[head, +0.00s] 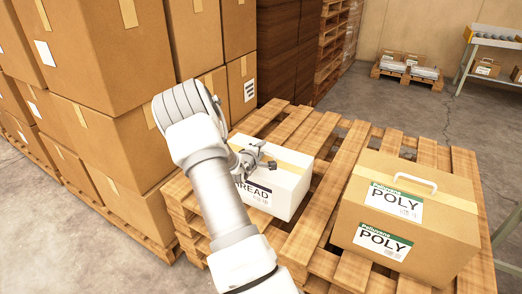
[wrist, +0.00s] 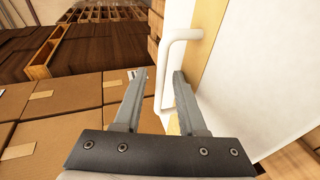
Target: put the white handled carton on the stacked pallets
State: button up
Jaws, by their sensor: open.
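The white carton (head: 282,188) has a tan tape strip on top and dark lettering ending in "READ" on its front. It stands upright on the left part of the stacked pallets (head: 340,165). My gripper (head: 256,154) is at the carton's top, and my arm hides the carton's left end. In the wrist view the carton's white side (wrist: 250,70) fills the right. Its white handle (wrist: 164,62) shows between and just beyond the fingertips of my gripper (wrist: 159,78). The jaws are open; I cannot tell whether they touch the handle.
A brown POLY carton (head: 410,215) with a white handle stands on the right of the pallets. Tall stacks of brown boxes (head: 115,130) rise close on the left. Bare pallet slats lie between the two cartons. Open floor (head: 400,108) lies behind.

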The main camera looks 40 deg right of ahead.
jog(key=shift+a+r, duration=0.1)
jog(key=shift+r, duration=0.1)
jog(key=s+a+r+m+t+y+p, duration=0.15)
jog(key=a+r+y, duration=0.35)
jog(key=a, duration=0.6)
jog(key=s+a+r+m+y+p, duration=0.1)
jog(key=s+a+r+y, duration=0.1)
jog(key=a+r, duration=0.65)
jog(key=s+a+r+m+t+y+p, duration=0.1)
jog(key=a+r+y, duration=0.3)
jog(key=a, duration=0.9)
jog(key=s+a+r+g+y, duration=0.2)
jog(key=s+a+r, duration=0.4)
jog(key=s+a, duration=0.3)
jog(key=s+a+r+m+g, duration=0.1)
jog(key=s+r, duration=0.1)
jog(key=s, duration=1.1)
jog(key=shift+s+a, duration=0.35)
jog(key=shift+a, duration=0.05)
jog(key=shift+r, duration=0.2)
notch_tip(320, 180, up, 17)
jog(key=p, duration=1.6)
jog(key=shift+f, duration=0.2)
